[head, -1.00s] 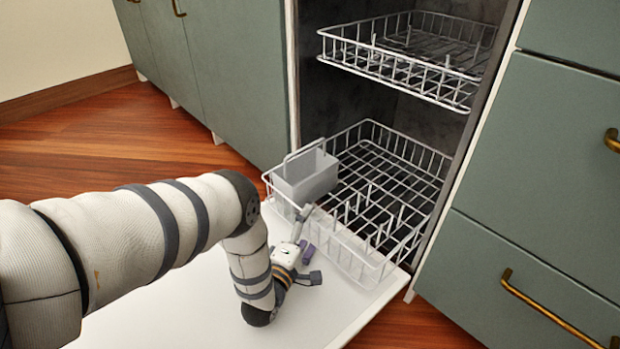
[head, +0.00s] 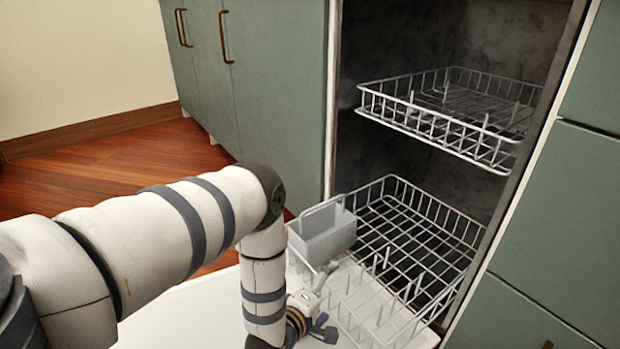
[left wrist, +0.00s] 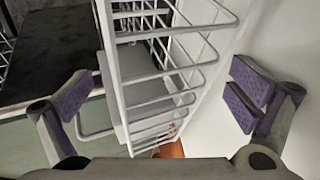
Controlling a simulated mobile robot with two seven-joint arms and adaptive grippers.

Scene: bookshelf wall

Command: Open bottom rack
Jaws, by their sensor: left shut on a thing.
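The bottom rack (head: 440,212), a white wire basket, is slid well out of the dishwasher over its lowered white door (head: 190,310). A grey cutlery basket (head: 325,236) sits in its left front corner. My left gripper (head: 325,303) is at the rack's front side, low over the door. In the left wrist view the rack's white wire rim (left wrist: 112,75) passes between the two purple-padded fingers of my left gripper (left wrist: 165,100). It is shut on the rack, though the exact contact is hard to see. My right gripper is not in view.
The upper wire rack (head: 430,128) juts partly from the dishwasher above the bottom rack. Green cabinets (head: 270,90) stand to the left and green drawers (head: 545,215) to the right. The wooden floor (head: 100,180) at the left is clear.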

